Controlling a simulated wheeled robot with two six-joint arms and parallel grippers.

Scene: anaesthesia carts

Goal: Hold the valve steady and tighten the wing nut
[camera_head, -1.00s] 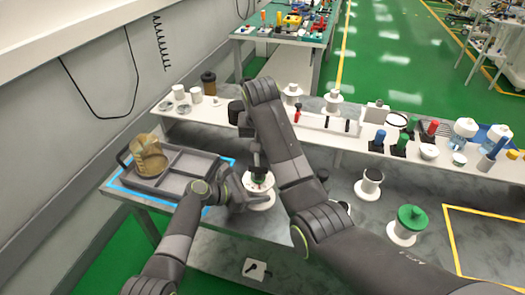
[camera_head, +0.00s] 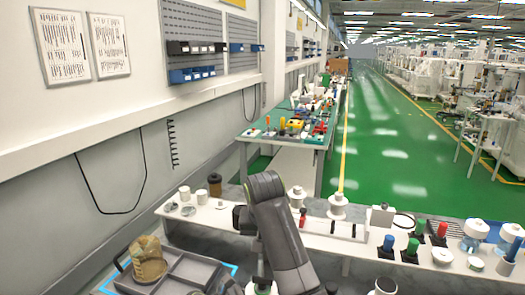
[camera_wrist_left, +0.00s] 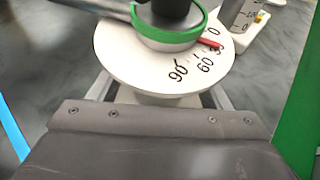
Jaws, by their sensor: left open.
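The valve (camera_wrist_left: 135,60) fills the top of the left wrist view. It has a white round dial marked 0 to 90, a red pointer (camera_wrist_left: 209,43), a green ring and a grey bar to the left. Only its top shows at the bottom edge of the head view (camera_head: 262,288). My left gripper (camera_wrist_left: 162,93) is open, its fingers on either side below the dial; contact is unclear. My right arm reaches over the valve in the head view; its gripper (camera_head: 261,272) is dark and small there, its fingers indistinct. I cannot make out the wing nut.
A white shelf (camera_head: 325,240) behind holds spools, bottles and coloured-handled parts. A green-topped bench (camera_head: 260,133) stands farther back.

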